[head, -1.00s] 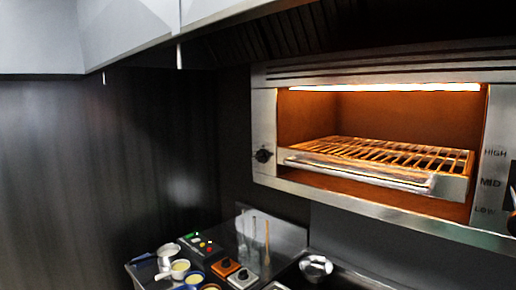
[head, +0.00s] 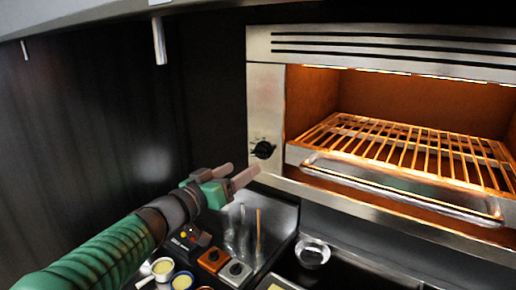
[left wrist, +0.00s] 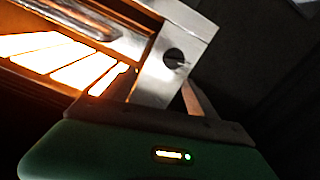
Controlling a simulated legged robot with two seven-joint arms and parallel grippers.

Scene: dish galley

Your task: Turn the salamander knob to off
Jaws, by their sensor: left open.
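The salamander (head: 380,45) is a steel grill unit on the wall, with its inside glowing orange. Its black knob (head: 264,149) sits on the left front panel, and its pointer setting is too small to read. My left gripper (head: 242,174) is open and empty, just below and left of the knob, with its fingers pointing toward the panel. I cannot tell whether they touch the panel. In the left wrist view the knob (left wrist: 174,58) shows beyond the gripper's edge, with a light line across its face. My right gripper is not in view.
A wire rack (head: 410,145) and a front tray (head: 400,187) stick out of the salamander. Below are a steel bowl (head: 312,253), an orange control box (head: 213,259) and small cups (head: 162,267) on the counter. A hood (head: 75,15) hangs above left.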

